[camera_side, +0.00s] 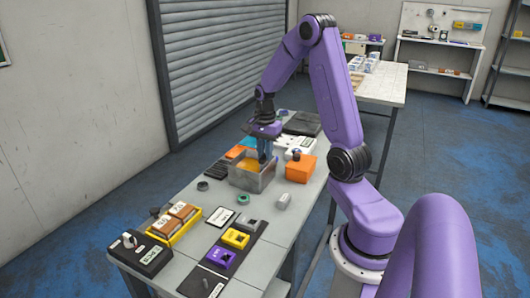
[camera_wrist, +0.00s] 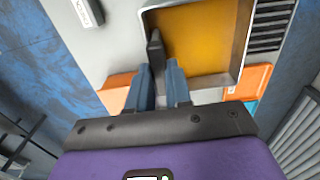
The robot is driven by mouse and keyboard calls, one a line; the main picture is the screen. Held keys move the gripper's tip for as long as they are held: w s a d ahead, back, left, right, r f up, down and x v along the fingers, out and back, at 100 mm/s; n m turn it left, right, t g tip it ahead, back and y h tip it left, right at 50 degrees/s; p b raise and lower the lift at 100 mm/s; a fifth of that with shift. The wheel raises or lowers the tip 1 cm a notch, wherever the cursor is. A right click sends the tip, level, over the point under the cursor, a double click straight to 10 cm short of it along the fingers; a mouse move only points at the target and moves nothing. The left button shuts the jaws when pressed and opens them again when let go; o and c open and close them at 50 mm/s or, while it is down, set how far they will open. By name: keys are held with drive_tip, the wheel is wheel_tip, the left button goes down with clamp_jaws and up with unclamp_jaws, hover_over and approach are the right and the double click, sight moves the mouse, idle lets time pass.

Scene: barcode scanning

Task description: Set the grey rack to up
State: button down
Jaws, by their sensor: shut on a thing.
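A grey metal open box (camera_side: 246,184) with an orange-yellow floor stands in the middle of the table; I cannot tell if it is the grey rack. In the wrist view the box (camera_wrist: 243,42) is just beyond my fingertips. My gripper (camera_side: 265,152) points down at the box. In the wrist view my gripper (camera_wrist: 160,82) has its two blue fingers shut on a thin dark grey upright piece (camera_wrist: 155,48) at the box's edge. What that piece joins to is hidden. A small grey block (camera_side: 252,224) sits on a black strip, well away from my gripper.
An orange box (camera_side: 300,168) stands close right of the metal box. In front are a green ring (camera_side: 243,198), a yellow block (camera_side: 236,238), a purple block (camera_side: 220,257), a yellow tray (camera_side: 175,235) with brown packs and a black switch box (camera_side: 140,255).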

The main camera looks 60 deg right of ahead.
drive_tip(key=shift+r, duration=2.35)
drive_tip(key=c, duration=1)
unclamp_jaws()
drive_tip(key=shift+c, duration=0.2)
wheel_tip(320, 180, up, 17)
drive_tip(key=shift+r, duration=0.15)
